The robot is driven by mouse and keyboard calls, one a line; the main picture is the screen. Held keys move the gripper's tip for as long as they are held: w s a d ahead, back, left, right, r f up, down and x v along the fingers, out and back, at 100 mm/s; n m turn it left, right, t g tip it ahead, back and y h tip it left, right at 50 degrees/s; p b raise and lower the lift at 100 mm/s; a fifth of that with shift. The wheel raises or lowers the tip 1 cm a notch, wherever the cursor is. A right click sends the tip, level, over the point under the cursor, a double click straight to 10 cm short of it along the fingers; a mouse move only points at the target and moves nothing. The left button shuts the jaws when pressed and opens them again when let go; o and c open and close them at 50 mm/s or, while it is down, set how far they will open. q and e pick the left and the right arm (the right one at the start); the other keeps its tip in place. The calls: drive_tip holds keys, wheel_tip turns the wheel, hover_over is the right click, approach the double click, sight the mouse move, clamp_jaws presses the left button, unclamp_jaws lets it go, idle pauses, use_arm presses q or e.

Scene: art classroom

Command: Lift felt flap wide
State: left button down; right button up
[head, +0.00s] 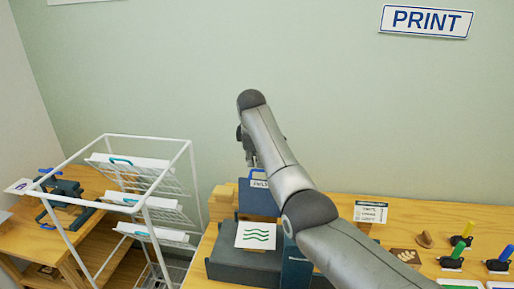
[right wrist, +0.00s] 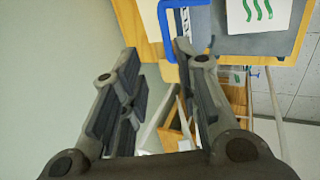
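The felt flap (head: 256,202) is a blue panel with a small white label, standing upright at the back of a dark press bed (head: 225,258). A bright blue handle (head: 257,172) tops it. The handle also shows in the right wrist view (right wrist: 166,32), beside the right-hand finger and partly hidden by it. A white card with green waves (head: 256,235) lies on the bed. My right gripper (head: 250,160) is just above the handle in the head view; in its wrist view its fingers are apart with nothing gripped. Contact with the handle cannot be told. My left gripper is out of view.
A white wire drying rack (head: 146,208) stands left of the press. A small sign (head: 371,211), a brown knob (head: 425,240) and several coloured-handled tools (head: 455,255) are on the wooden bench to the right. My right arm hides part of the press.

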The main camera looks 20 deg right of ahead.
drive_tip(key=v, duration=0.2)
drive_tip(key=d+v, duration=0.1)
drive_tip(key=v, duration=0.1)
drive_tip(key=shift+s+a+r, duration=0.15)
drive_tip(key=shift+s+r, duration=0.1)
drive_tip(key=shift+r, duration=0.1)
drive_tip(key=shift+a, duration=0.1)
